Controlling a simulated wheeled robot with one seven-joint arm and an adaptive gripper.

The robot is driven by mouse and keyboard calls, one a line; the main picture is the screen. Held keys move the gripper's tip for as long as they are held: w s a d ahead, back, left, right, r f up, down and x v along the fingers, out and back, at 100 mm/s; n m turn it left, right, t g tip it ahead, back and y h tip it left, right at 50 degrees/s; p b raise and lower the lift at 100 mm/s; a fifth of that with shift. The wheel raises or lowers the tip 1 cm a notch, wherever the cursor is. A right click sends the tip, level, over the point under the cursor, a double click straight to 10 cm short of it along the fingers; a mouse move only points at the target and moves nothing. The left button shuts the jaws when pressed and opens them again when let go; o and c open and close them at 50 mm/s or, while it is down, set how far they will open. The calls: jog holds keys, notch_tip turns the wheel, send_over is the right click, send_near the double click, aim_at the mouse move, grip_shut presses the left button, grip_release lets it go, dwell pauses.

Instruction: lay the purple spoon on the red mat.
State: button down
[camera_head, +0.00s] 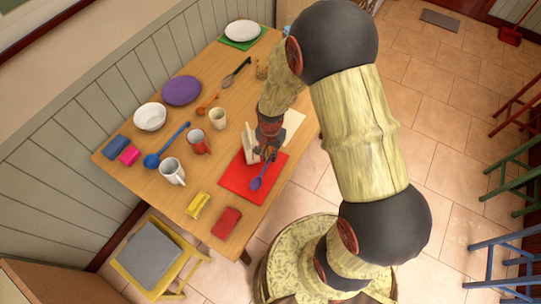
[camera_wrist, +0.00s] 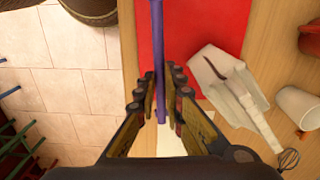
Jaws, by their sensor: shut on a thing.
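The purple spoon (camera_head: 257,184) is in my gripper (camera_head: 268,150), bowl end toward the front of the table. In the wrist view its handle (camera_wrist: 158,45) runs between the fingertips (camera_wrist: 160,95), and its bowl is out of the picture. My gripper is shut on the handle. The red mat (camera_head: 238,183) lies flat on the table under the spoon. In the wrist view the spoon is over the mat (camera_wrist: 205,25) near its left edge. I cannot tell whether the spoon touches the mat.
A red mug (camera_head: 199,142), a white mug (camera_head: 172,170) and a blue ladle (camera_head: 165,147) are to the left.

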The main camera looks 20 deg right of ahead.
aim_at(270, 169)
jog(key=shift+f+b, duration=2.45)
jog(key=shift+f, duration=1.5)
jog(key=c, duration=1.6)
grip_release()
jog(key=o, duration=0.4)
jog(key=shift+c, duration=0.2)
jog(key=shift+o, duration=1.2)
